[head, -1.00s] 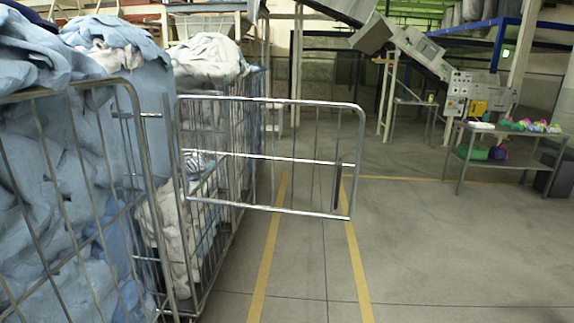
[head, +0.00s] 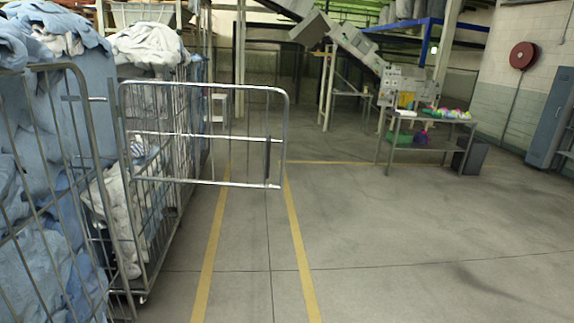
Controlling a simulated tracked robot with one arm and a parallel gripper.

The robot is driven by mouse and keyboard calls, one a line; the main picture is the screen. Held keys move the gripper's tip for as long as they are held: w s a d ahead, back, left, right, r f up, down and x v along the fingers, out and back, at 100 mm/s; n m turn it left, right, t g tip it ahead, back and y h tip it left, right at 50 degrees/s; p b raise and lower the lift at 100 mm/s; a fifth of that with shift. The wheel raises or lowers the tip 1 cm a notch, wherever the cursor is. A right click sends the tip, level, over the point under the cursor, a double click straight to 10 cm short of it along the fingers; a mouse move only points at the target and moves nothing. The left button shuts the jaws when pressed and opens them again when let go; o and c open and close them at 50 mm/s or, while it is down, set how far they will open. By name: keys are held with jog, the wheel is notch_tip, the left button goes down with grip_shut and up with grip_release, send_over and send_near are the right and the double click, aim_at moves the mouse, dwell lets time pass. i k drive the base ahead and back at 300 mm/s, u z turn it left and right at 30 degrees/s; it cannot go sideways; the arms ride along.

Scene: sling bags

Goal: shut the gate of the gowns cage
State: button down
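A metal wire gate (head: 205,182) stands swung out from the row of cages on the left, reaching over the yellow floor lines. A dark upright handle or latch bar (head: 267,160) is near its free right edge. The near cage (head: 84,120) is full of blue cloth (head: 45,210), which looks like gowns. Behind it a second cage (head: 190,120) holds pale cloth (head: 118,205). The gate's hinge side is close to where the two cages meet; I cannot tell for certain which one it belongs to. My gripper is not in view.
The floor (head: 400,250) to the right of the gate is clear. A metal table (head: 430,119) with colourful items stands further back, with a dark bin (head: 470,158) beside it. A red hose reel (head: 522,56) and a grey cabinet (head: 552,118) are at the right wall.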

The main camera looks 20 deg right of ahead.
aim_at(121, 109)
jog(key=z, duration=0.35)
jog(key=i, duration=0.75)
jog(key=z, duration=0.5)
jog(key=i, duration=1.3)
jog(key=u, duration=0.55)
jog(key=i, duration=0.75)
jog(key=u, duration=0.45)
